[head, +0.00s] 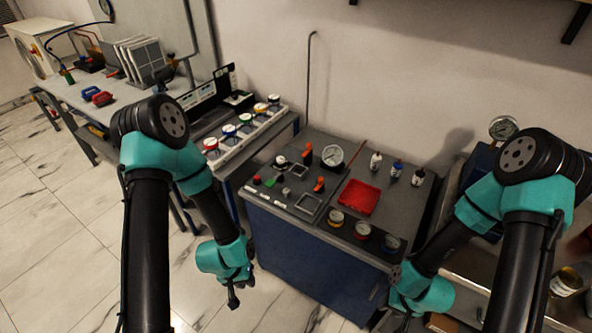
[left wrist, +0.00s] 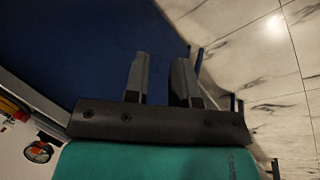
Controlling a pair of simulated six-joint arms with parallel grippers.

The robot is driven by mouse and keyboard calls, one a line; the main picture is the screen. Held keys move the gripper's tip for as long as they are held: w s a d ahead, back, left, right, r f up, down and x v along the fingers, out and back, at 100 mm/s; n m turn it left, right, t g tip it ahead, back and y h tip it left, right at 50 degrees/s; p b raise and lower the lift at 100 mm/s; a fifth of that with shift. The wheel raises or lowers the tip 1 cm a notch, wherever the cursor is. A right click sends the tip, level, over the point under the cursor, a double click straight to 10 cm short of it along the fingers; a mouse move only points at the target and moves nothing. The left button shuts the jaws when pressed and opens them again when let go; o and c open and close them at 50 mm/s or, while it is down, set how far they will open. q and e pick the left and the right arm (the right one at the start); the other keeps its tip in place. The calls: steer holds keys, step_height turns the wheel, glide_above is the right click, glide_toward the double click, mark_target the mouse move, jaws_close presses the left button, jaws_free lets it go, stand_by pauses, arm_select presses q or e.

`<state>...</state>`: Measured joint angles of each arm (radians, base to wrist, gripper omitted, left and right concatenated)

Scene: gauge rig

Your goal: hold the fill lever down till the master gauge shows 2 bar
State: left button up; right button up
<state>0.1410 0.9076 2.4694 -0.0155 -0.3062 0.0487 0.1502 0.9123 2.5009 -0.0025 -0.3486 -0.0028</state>
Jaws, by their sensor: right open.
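A large white-faced gauge (head: 332,155) stands at the back of the blue bench; its reading is too small to tell. An orange-topped part (head: 319,184) and another orange-topped part (head: 307,149) stand left of the gauge; I cannot tell which, if either, is the fill lever. My left gripper (head: 234,298) hangs low in front of the bench's left side, pointing down. In the left wrist view its two fingers (left wrist: 160,82) are apart with nothing between them. My right gripper (head: 396,326) is at the bottom edge near the bench's front right, open and partly cut off.
The bench (head: 300,236) also bears a red tray (head: 359,197), several small bottles and round gauges along its front edge. Another gauge (head: 503,128) stands at the right behind my right arm. A side table (head: 228,150) with coloured-capped jars adjoins at left.

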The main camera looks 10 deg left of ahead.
arm_select(q)
steer(key=w, duration=0.3)
steer(key=w+r+n, duration=0.1)
steer(key=w, duration=0.2)
steer(key=w+d+r+n, duration=0.1)
steer(key=w, duration=0.3)
steer(key=shift+w+d, duration=0.1)
jaws_close()
steer(key=w+r+n+y, duration=0.4)
steer(key=w+r+n, duration=0.5)
steer(key=w+r, duration=1.4)
steer(key=shift+w+a+r+g, duration=0.3)
steer(key=shift+r+g, duration=0.1)
steer(key=shift+r, duration=0.4)
steer(key=shift+s, duration=0.1)
